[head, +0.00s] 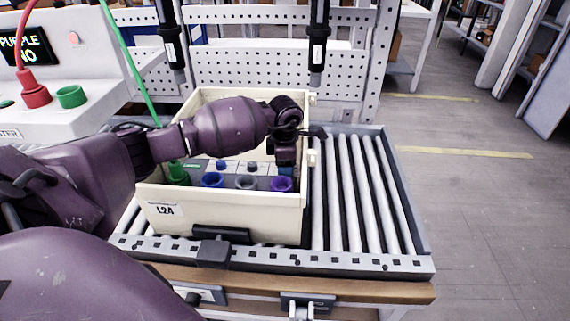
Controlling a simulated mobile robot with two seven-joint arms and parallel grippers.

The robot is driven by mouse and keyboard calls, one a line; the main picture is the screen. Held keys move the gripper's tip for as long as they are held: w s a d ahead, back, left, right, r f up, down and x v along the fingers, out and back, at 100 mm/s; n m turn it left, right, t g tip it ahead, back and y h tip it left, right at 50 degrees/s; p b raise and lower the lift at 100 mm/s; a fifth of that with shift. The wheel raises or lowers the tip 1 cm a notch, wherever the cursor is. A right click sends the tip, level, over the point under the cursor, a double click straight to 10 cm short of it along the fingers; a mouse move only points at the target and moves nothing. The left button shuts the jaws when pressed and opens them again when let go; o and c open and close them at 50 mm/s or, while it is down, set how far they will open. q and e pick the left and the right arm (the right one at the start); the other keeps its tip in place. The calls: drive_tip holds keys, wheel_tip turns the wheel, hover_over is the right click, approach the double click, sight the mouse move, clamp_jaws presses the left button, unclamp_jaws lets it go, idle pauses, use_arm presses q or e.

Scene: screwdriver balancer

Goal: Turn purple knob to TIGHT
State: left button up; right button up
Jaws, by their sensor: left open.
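The purple knob (282,184) sits at the right end of a row of knobs inside a cream crate marked L24 (165,211). My left gripper (286,172) points down into the crate, just above and behind the purple knob. It is open, and its fingertips are small and partly hidden, so I cannot tell whether they touch the knob. The knob's markings are too small to read. A dark screen (22,48) at the upper left shows "PURPLE" and "NO". My right gripper is out of view.
Two black screwdrivers hang behind, one here (318,45).

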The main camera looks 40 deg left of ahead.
use_arm(q)
drive_tip(key=c, duration=0.8)
drive_tip(key=shift+c, duration=0.6)
drive_tip(key=shift+f+m+b, duration=0.1)
drive_tip(key=shift+m+b, duration=0.25)
drive_tip(key=shift+m, duration=0.35)
drive_tip(key=o, duration=0.9)
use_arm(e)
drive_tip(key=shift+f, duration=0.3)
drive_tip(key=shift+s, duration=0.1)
